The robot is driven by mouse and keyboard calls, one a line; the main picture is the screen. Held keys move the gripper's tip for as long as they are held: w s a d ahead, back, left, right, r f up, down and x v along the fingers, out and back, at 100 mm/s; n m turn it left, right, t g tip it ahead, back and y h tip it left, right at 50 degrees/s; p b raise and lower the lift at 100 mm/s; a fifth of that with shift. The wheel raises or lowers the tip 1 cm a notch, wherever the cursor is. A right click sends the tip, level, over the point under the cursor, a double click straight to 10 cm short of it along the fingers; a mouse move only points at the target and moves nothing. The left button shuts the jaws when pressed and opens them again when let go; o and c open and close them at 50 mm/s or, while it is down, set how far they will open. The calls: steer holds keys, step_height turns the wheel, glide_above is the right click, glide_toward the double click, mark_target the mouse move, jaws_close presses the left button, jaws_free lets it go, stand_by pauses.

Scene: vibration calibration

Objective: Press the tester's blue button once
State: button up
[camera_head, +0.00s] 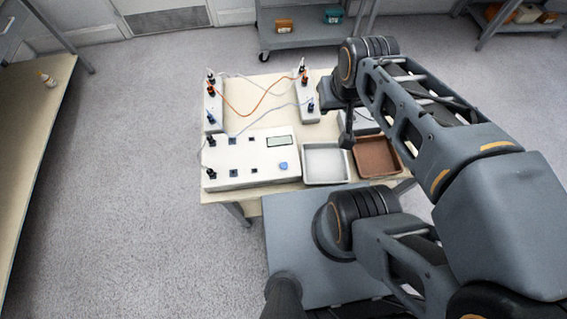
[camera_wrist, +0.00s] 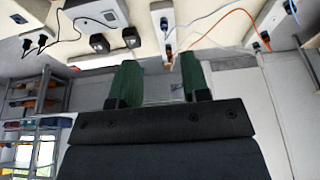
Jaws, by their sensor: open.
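The tester (camera_head: 240,176) is a white box at the front left of the table, with a small display (camera_head: 278,141) and several dark sockets on top. Its round blue button (camera_head: 283,166) is near the right front of the top face. I cannot make out the button in the wrist view. My gripper (camera_head: 346,140) is above the back edge of the trays, to the right of the tester and apart from the button. In the wrist view its two green fingers (camera_wrist: 158,62) are spread with nothing held between them.
A silver tray (camera_head: 325,180) and a brown tray (camera_head: 377,172) sit right of the tester. Two white terminal blocks, left (camera_head: 212,118) and right (camera_head: 307,100), stand behind, with an orange cable (camera_head: 245,112) and pale cables between them. A grey device (camera_head: 364,122) is partly hidden by my arm.

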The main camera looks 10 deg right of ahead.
jaws_close()
stand_by(1.4)
